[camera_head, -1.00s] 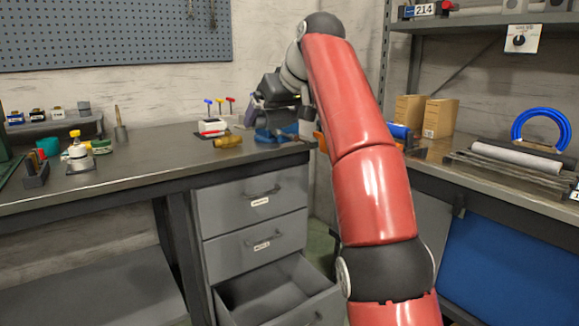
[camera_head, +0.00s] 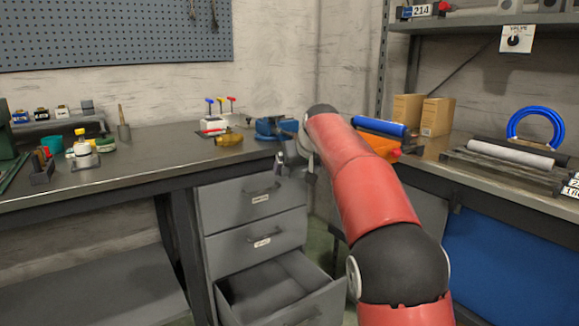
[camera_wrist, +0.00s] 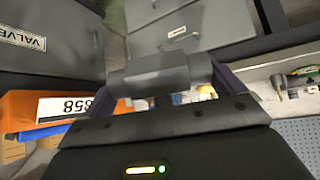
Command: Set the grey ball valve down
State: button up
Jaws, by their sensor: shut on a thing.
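The grey ball valve (camera_wrist: 160,75) shows in the wrist view as a grey cylindrical body across the jaws. My gripper (camera_wrist: 170,92) is shut on it, with one finger at each side. In the head view my gripper (camera_head: 291,158) is small and partly hidden by my arm, low near the bench's front edge, above the drawers. I cannot make out the valve clearly there. From these views I cannot tell whether the valve touches anything.
The bench (camera_head: 150,160) holds a blue vise (camera_head: 273,128), a yellow fitting (camera_head: 229,139) and a hex-key stand (camera_head: 213,127). The bottom drawer (camera_head: 275,290) is open. An orange bin (camera_head: 382,146) stands right of my arm. The bench's middle left is clear.

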jog(key=s+d+f+m+h, duration=0.15)
jog(key=d+f, duration=0.35)
jog(key=f, duration=0.8)
jog(key=s+d+f+m+h, duration=0.15)
jog(key=d+f, duration=0.35)
jog(key=f, duration=0.7)
jog(key=s+d+f, duration=0.3)
jog(key=s+f, duration=1)
jog(key=s, duration=0.4)
jog(key=shift+s+f+y, duration=0.25)
jog(key=shift+s+y, duration=0.05)
jog(key=shift+s, duration=0.05)
